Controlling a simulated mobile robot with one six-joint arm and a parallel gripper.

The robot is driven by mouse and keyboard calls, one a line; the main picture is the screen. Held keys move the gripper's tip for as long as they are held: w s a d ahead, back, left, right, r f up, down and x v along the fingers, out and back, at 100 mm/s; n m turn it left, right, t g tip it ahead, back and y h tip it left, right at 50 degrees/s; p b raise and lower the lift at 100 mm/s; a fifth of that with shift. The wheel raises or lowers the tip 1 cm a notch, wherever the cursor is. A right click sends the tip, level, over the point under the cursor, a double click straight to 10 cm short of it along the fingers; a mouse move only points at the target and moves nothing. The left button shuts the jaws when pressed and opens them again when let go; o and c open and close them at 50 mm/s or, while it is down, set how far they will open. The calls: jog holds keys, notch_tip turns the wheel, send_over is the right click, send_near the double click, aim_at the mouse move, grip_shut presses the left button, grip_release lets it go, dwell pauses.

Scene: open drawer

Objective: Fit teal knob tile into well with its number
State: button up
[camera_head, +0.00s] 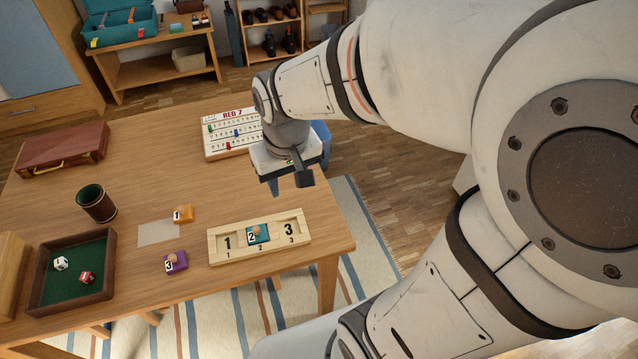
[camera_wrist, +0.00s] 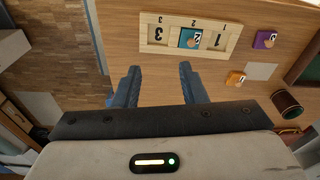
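The teal knob tile (camera_head: 264,238), marked 2 with a round wooden knob, lies at the middle well of the pale wooden board (camera_head: 218,258), above the small label 2. It also shows in the wrist view (camera_wrist: 186,43), between the wells printed 1 and 3. I cannot tell whether it sits fully flush.
An orange tile (camera_head: 184,214) marked 1 and a purple tile (camera_head: 177,263) marked 3 lie left of the board. Farther left are a dark cup (camera_head: 96,204) and a green-lined dice tray (camera_head: 109,286). A white number board (camera_head: 217,146) stands near my gripper.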

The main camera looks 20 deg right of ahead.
jog(key=s+d+r+m+t, duration=0.1)
jog(key=s+d+r, duration=0.2)
jog(key=s, duration=0.3)
jog(key=shift+s+d, duration=0.2)
jog(key=shift+d, duration=0.65)
